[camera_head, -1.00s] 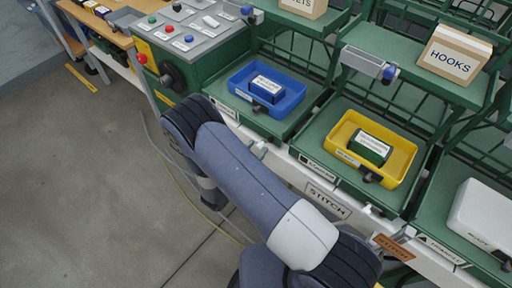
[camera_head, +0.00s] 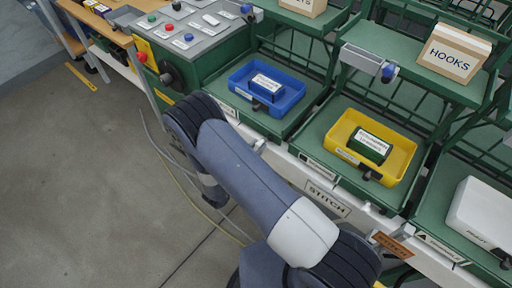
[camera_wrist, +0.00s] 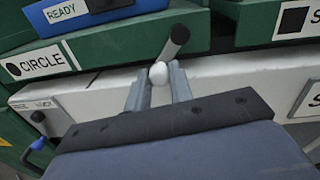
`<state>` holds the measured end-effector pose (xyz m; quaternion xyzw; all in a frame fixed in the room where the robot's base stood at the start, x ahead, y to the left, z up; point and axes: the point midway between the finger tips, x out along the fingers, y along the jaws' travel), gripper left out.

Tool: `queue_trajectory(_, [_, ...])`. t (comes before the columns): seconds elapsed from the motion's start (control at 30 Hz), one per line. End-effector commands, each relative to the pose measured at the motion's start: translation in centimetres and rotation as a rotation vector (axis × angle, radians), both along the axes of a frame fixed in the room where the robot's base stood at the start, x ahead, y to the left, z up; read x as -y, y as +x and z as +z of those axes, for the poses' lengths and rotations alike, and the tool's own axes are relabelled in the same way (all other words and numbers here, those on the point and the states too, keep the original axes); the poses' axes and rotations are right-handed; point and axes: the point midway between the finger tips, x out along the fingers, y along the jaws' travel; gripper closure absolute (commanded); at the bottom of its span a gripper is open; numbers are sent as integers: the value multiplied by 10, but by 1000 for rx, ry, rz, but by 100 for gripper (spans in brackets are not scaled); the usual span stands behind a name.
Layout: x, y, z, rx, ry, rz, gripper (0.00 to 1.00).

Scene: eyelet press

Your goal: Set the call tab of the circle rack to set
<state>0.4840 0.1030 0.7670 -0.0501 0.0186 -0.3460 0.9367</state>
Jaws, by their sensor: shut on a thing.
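The circle rack (camera_wrist: 100,48) shows in the wrist view as a green shelf edge with a white CIRCLE label (camera_wrist: 35,64). In the camera_head view it is the green shelf holding the blue tray (camera_head: 236,92). Just below its edge, at the white rail, a small white rounded knob (camera_wrist: 158,74), apparently the call tab, sits between my fingertips. My gripper (camera_wrist: 159,82) is shut on it from both sides. The tab's marked positions cannot be made out. My arm hides the gripper in the camera_head view.
The white rail (camera_wrist: 235,75) runs under the shelves, with a STITCH plate (camera_head: 326,199). A dark knob (camera_wrist: 38,116) and a blue-ended lever (camera_wrist: 38,145) are at the wrist view's left. A yellow tray (camera_head: 404,159) sits on the neighbouring shelf. The floor at left is open.

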Motion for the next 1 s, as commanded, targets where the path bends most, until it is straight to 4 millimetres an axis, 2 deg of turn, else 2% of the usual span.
queue_trajectory(0.3, [3,-4,-6,-106,-107,1,100])
queue_trajectory(0.63, [4,-5,-4,-122,-122,1,100])
queue_trajectory(0.67, [4,-5,-4,-123,-122,1,77])
queue_trajectory(0.9, [4,-4,-4,-120,-121,1,58])
queue_trajectory(1.0, [4,-4,-4,-120,-121,1,57])
